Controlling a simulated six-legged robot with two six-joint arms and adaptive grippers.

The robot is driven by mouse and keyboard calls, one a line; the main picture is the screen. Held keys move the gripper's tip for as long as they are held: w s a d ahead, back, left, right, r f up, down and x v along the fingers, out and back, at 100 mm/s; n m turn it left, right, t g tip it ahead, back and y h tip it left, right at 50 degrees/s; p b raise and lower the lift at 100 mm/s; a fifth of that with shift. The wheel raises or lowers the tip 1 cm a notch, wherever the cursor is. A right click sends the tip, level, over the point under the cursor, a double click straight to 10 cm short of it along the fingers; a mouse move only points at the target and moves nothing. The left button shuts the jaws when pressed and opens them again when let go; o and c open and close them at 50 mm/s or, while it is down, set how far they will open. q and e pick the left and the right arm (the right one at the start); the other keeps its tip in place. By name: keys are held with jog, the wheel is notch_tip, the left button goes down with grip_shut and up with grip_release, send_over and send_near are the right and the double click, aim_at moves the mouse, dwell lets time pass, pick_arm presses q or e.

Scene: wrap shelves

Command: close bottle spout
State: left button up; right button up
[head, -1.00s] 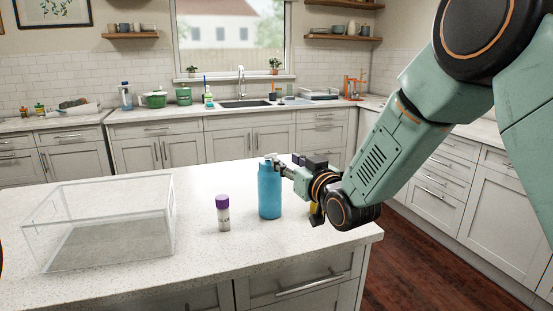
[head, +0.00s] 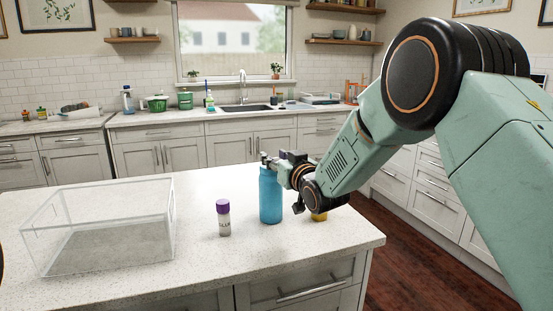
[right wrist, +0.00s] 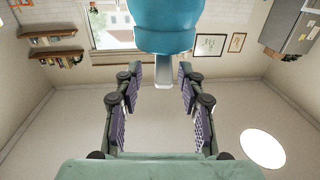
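A blue bottle (head: 270,196) stands upright on the island counter. Its top is partly covered by my right gripper (head: 274,161), which comes in from the right at the height of the bottle's top. In the right wrist view the blue bottle (right wrist: 166,27) fills the top middle, and a grey spout piece (right wrist: 163,73) sticks out from it. My right gripper (right wrist: 162,100) has its two fingers wide apart there, one on each side of the spout piece, with gaps to both. I cannot tell the spout's exact angle. My left gripper is not in view.
A small purple-capped jar (head: 223,217) stands just left of the bottle. A clear box (head: 105,243) sits at the left. A yellow object (head: 319,216), mostly hidden by my right arm, lies right of the bottle. The counter's front is clear.

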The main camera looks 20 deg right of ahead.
jog(key=shift+s+a+r, duration=0.1)
jog(key=shift+s+a, duration=0.05)
jog(key=shift+c, duration=0.2)
jog(key=shift+s+a+r, duration=0.1)
jog(key=shift+s+r, duration=0.1)
jog(key=c, duration=0.3)
jog(key=shift+w+d+f, duration=0.2)
jog(key=c, duration=0.5)
jog(key=shift+s+a, duration=0.1)
